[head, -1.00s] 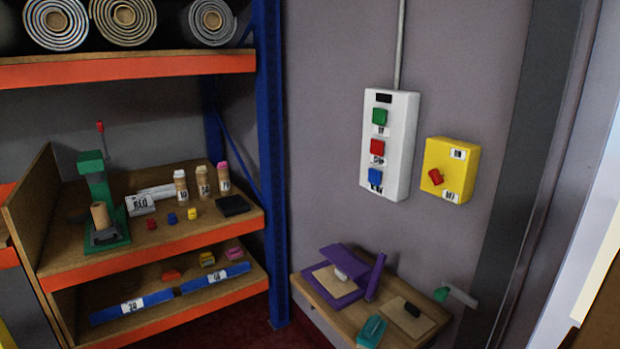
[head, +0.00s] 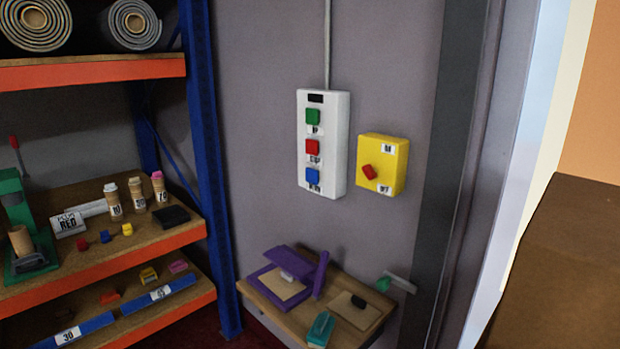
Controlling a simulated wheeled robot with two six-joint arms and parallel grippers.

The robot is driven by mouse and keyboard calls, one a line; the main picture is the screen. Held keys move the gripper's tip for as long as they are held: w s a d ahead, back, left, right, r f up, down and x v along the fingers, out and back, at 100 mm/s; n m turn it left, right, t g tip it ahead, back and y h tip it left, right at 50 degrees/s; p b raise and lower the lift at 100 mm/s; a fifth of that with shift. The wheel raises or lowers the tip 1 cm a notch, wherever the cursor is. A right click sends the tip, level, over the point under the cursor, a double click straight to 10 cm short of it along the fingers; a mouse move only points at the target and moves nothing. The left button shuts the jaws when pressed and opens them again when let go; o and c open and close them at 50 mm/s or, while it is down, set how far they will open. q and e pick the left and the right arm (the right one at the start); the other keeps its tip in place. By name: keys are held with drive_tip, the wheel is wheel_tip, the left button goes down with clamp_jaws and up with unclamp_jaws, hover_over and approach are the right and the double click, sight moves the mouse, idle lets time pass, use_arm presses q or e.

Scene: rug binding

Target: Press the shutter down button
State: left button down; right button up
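A white control box (head: 323,143) hangs on the grey wall, right of the shelf rack. It carries a green button (head: 313,117) on top, a red button (head: 312,147) in the middle and a blue button (head: 313,177) at the bottom. Small labels sit under the buttons; the lowest, under the blue button, is too small to read surely. A dark window is at the box's top. Neither of my grippers shows in the head view.
A yellow box (head: 383,164) with a red rotary switch (head: 369,172) hangs right of the control box. Below, a small wooden table (head: 340,330) holds a purple press (head: 285,278) and a teal tool (head: 321,329). The shelf rack (head: 205,150) stands left. A brown surface (head: 560,270) is at right.

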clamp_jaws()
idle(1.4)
